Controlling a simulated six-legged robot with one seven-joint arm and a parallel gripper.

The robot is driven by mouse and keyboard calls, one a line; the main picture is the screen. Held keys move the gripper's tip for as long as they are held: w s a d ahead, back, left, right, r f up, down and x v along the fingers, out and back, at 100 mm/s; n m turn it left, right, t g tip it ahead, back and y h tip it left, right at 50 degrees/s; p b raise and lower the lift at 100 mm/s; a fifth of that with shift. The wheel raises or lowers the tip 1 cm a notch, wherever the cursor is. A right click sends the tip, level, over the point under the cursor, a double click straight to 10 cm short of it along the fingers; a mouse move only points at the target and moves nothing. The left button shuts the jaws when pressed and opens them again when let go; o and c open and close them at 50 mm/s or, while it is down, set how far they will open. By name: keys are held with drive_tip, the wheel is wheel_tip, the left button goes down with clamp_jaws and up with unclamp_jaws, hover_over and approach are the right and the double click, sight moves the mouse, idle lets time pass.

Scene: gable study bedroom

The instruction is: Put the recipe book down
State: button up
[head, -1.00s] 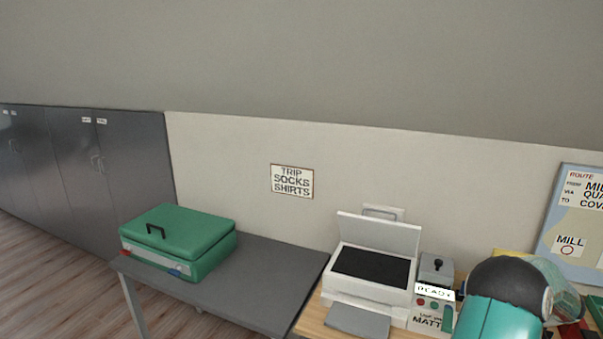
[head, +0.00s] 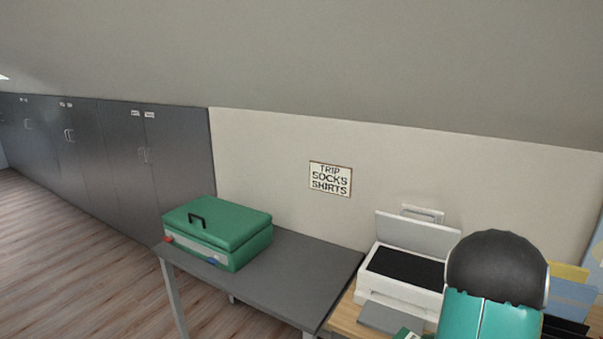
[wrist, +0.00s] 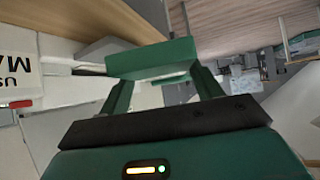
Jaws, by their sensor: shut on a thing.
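The recipe book (wrist: 150,58) shows in the wrist view as a green block with its narrow face toward me. My gripper (wrist: 158,76) is shut on it, with one green finger on each side. The book's cover and title are hidden in that view. In the head view my teal and black arm fills the lower right and hides the gripper. A small green and white corner (head: 408,333) shows at the bottom edge beside my arm; I cannot tell for sure that it is the book.
A dark grey table (head: 290,272) carries a green suitcase (head: 218,232) at its left end; its right part is clear. A wooden desk (head: 346,318) with a white printer (head: 400,290) stands to the right. Grey cupboards (head: 90,150) line the left wall.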

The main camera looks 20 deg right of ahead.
drive_tip(key=w+a+f+m+h, duration=0.1)
drive_tip(key=w+a+f, duration=0.2)
drive_tip(key=w+a, duration=0.3)
drive_tip(key=w+a+f+m+h, duration=0.1)
drive_tip(key=w+a+f, duration=0.3)
drive_tip(key=a, duration=1.3)
drive_tip(key=w+a+f+m+h, duration=0.1)
drive_tip(key=w+a+f+m, duration=0.1)
drive_tip(key=w+a, duration=0.7)
drive_tip(key=a+f, duration=0.1)
drive_tip(key=a, duration=0.2)
drive_tip(key=shift+a+f+t+h, duration=0.15)
drive_tip(key=shift+f+t+h, duration=0.15)
drive_tip(key=shift+f+h, duration=0.1)
drive_tip(key=shift+w+d+r, duration=0.1)
drive_tip(key=shift+d+r, duration=0.1)
drive_tip(key=shift+r, duration=0.25)
drive_tip(key=shift+a, duration=0.1)
